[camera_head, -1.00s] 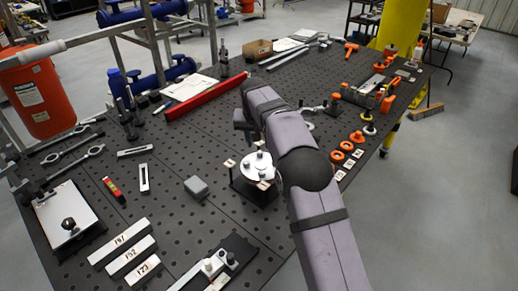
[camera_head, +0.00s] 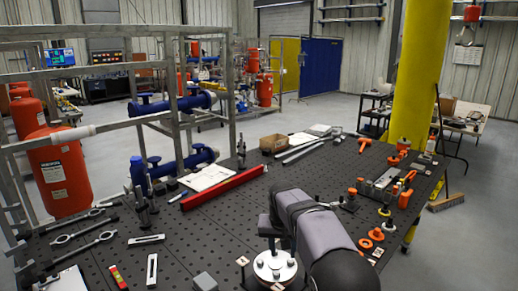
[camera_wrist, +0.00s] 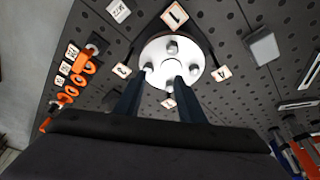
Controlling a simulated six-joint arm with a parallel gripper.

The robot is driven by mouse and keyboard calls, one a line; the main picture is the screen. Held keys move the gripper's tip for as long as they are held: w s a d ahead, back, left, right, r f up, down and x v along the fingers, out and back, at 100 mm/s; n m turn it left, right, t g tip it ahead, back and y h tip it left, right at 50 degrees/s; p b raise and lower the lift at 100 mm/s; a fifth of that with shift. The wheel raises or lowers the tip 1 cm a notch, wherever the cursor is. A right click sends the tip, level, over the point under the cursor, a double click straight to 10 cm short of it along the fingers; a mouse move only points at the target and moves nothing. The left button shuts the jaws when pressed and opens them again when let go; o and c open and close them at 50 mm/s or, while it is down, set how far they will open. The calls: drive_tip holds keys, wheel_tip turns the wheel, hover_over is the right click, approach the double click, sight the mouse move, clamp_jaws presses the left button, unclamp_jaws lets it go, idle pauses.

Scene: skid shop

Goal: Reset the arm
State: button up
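My gripper (camera_wrist: 163,78) shows in the wrist view as two dark fingers with a gap between them. They are open, with nothing visibly held. Beyond the fingertips is a round white flange disc (camera_wrist: 156,48) with several bolt heads, on a dark stand ringed by small numbered tags. In the head view, my arm (camera_head: 315,225) reaches in from the bottom edge, with its end just above the same disc (camera_head: 275,268). The fingertips are too hidden there to read.
The black perforated table (camera_head: 215,235) carries a red bar (camera_head: 222,189), a grey block (camera_head: 205,282) and slotted plates at left. Orange rings (camera_head: 370,240) and clamps lie at right. A metal frame with blue cylinders (camera_head: 175,163) stands behind on the left. A yellow column (camera_head: 418,75) rises behind right.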

drive_tip(key=s+d+f+g, duration=0.1)
drive_tip(key=s+d+f, duration=0.1)
drive_tip(key=s, duration=1)
drive_tip(key=s+d+f+n+g, duration=0.1)
drive_tip(key=s+d+f, duration=0.2)
drive_tip(key=s, duration=0.9)
drive_tip(key=s+d+f+g, duration=0.1)
drive_tip(key=s+d+f, duration=0.1)
drive_tip(key=s, duration=1)
drive_tip(key=shift+s+d+f+n+g+y, duration=0.2)
drive_tip(key=shift+s+f+n+g+y, duration=0.15)
drive_tip(key=shift+f, duration=0.3)
drive_tip(key=shift+c, duration=0.6)
